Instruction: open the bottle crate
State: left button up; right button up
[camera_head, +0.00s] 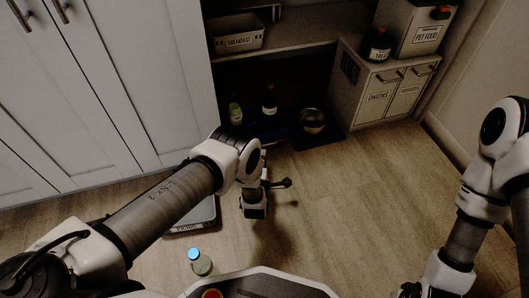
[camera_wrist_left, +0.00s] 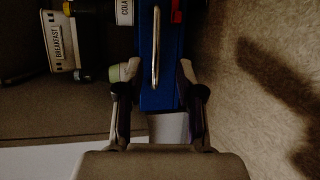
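The bottle crate (camera_head: 270,133) is a blue box on the floor under the shelf in the head view, partly hidden by my left arm. In the left wrist view the blue crate (camera_wrist_left: 158,92) fills the middle, with a long metal bar (camera_wrist_left: 156,48) along its face. A dark bottle (camera_head: 269,98) and a green-topped bottle (camera_head: 235,113) stand at it. My left gripper (camera_head: 269,194) is open and empty, in front of the crate. In the left wrist view its fingers (camera_wrist_left: 157,78) are spread, with blue crate visible between them. My right gripper (camera_head: 409,291) is mostly cut off at the bottom edge.
A metal bowl (camera_head: 312,120) on a dark mat is right of the crate. A cabinet (camera_head: 384,92) stands at the right and tall white doors (camera_head: 120,80) at the left. A grey flat item (camera_head: 195,218) and a blue-capped jar (camera_head: 200,262) are on the floor. Floor at right is clear.

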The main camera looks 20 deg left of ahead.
aim_at(265, 139)
pick_arm(q)
jog(key=b+x, duration=0.4)
jog(key=x, duration=0.2)
jog(key=shift+w+a+f, duration=0.1)
jog(key=shift+w+a+b, duration=0.1)
jog(key=shift+w+b, duration=0.2)
jog(key=shift+w, duration=0.25)
jog(key=shift+r, duration=0.2)
grip_shut()
